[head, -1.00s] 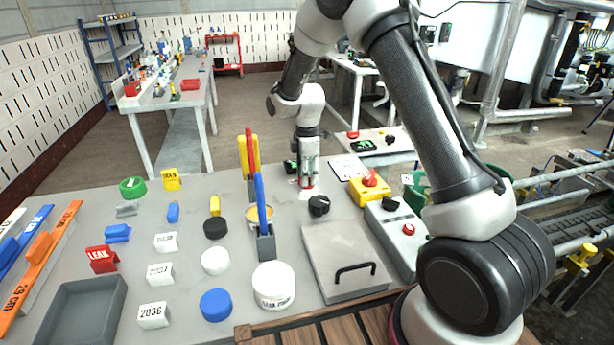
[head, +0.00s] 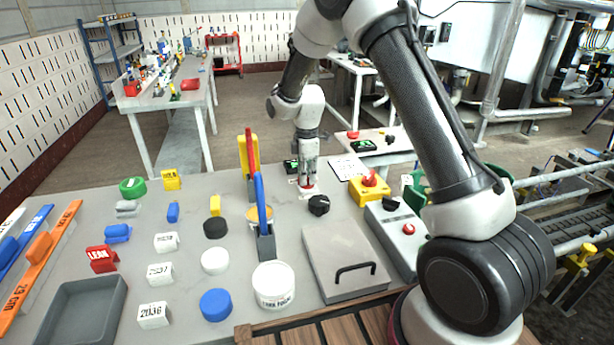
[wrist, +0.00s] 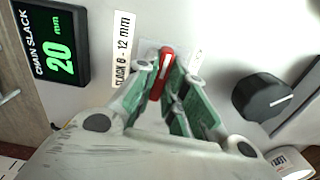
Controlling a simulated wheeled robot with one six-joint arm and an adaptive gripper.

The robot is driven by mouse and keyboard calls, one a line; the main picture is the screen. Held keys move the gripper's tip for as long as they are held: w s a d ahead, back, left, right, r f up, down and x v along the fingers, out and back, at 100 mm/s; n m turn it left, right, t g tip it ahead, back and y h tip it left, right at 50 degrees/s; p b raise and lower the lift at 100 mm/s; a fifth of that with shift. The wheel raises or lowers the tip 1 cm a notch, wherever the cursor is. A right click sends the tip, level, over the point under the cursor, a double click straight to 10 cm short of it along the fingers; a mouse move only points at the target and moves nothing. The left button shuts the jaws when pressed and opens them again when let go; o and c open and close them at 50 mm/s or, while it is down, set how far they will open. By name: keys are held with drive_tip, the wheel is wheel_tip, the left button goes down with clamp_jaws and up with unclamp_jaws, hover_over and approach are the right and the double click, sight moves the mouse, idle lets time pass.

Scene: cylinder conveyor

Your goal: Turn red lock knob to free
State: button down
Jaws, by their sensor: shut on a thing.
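The red lock knob (wrist: 161,74) is a red bar with a white line along it, on a pale plate in the wrist view. It lies between the fingertips of my gripper (wrist: 165,84), which are closed on its sides. In the head view my gripper (head: 307,184) points straight down at the back of the grey table, and only a little red of the knob (head: 306,187) shows under it. The fingers hide the knob's lower end. The lettering by the plate is too small to read, so I cannot tell which mark the knob points to.
A black dial (wrist: 263,95) stands right of my gripper in the wrist view. A chain slack display (wrist: 53,45) reading 20 mm is at the left. In the head view, a yellow box with a red knob (head: 370,188) and a grey lidded case (head: 340,262) stand nearby.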

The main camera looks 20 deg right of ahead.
drive_tip(key=m, duration=0.3)
drive_tip(key=shift+m, duration=0.4)
drive_tip(key=m, duration=0.4)
drive_tip(key=shift+m, duration=0.3)
drive_tip(key=m, duration=0.4)
drive_tip(key=shift+m, duration=2.5)
drive_tip(key=c, duration=1.5)
unclamp_jaws()
